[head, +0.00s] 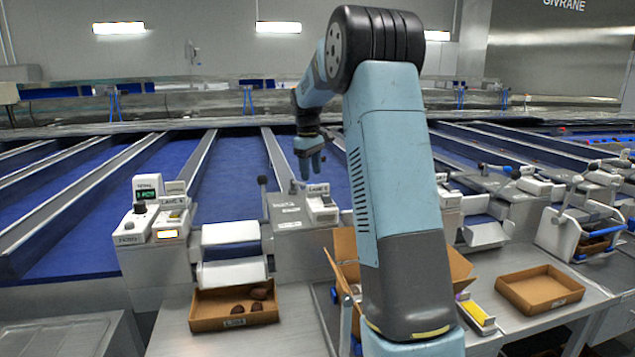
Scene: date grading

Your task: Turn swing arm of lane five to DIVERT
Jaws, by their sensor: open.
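My gripper (304,176) hangs in the middle of the view with its fingers pointing down, open and empty. It appears above the grey gate housing (287,207) of the middle lane. A white lane box (320,203) sits on the housing's right. Its lane number is too small to read surely, so I cannot tell which is lane five. The DIVERT marking is not legible. My arm hides the area right of this housing.
A control box (148,222) with a green display stands left of a white chute (231,244). A cardboard tray (234,308) with a few dates lies below. An open carton (345,262) is partly behind my arm. An empty tray (540,289) lies right. Blue belts run behind.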

